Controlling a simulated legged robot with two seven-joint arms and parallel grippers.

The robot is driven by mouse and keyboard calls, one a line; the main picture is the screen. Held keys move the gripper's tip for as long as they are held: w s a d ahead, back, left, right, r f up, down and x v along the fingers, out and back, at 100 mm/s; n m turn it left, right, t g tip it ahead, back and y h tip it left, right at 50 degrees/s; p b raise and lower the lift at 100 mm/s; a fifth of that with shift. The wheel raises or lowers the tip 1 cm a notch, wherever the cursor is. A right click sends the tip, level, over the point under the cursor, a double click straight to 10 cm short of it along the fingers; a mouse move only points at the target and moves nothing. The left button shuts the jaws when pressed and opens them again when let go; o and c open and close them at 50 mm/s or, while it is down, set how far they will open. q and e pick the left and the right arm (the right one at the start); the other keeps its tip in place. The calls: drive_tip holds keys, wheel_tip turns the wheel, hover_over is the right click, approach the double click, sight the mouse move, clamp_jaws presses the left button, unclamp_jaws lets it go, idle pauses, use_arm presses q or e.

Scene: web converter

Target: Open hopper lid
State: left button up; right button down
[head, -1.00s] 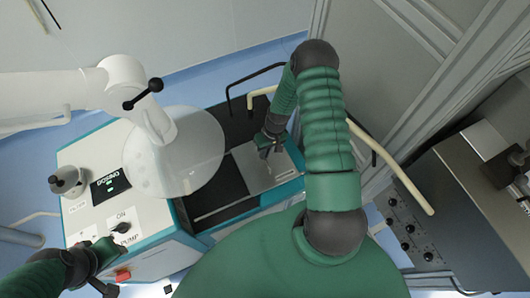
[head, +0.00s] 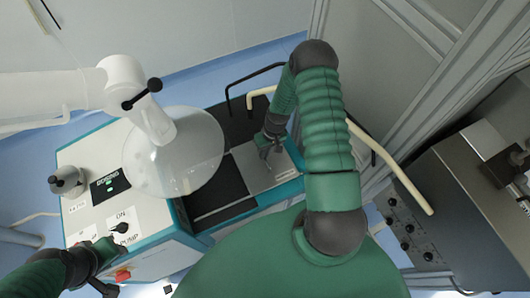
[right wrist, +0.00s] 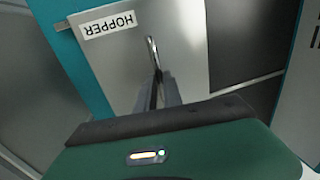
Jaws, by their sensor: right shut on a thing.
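The hopper lid (head: 258,179) is a flat silver plate on top of the machine. It looks closed, lying flush with the top. In the right wrist view the lid (right wrist: 185,45) carries a HOPPER label and a thin metal handle (right wrist: 151,45). My right gripper (head: 266,150) is over the lid in the head view. In the right wrist view its fingers (right wrist: 157,92) are shut around the handle; the grip itself is partly hidden. My left gripper (head: 107,268) is at the lower left, beside the machine's pump panel; its fingers are too unclear to tell.
A clear dome (head: 180,155) under a white arm (head: 50,95) stands left of the lid. The ON/PUMP knob (head: 121,227) and a red switch (head: 122,275) are near my left gripper. A grey cabinet with knobs (head: 440,215) stands at the right.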

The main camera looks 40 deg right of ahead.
drive_tip(key=w+a, duration=0.1)
drive_tip(key=a, duration=0.3)
drive_tip(key=w+a+b, duration=0.1)
drive_tip(key=a, duration=0.3)
drive_tip(key=w+a, duration=0.2)
drive_tip(key=a, duration=0.2)
drive_tip(key=shift+a, duration=0.3)
drive_tip(key=shift+d, duration=0.1)
drive_tip(key=c, duration=1.7)
unclamp_jaws()
drive_tip(key=shift+d+f, duration=0.1)
drive_tip(key=shift+d, duration=0.05)
drive_tip(key=shift+c, duration=0.2)
drive_tip(key=shift+o, duration=1.2)
drive_tip(key=shift+w+d, duration=0.1)
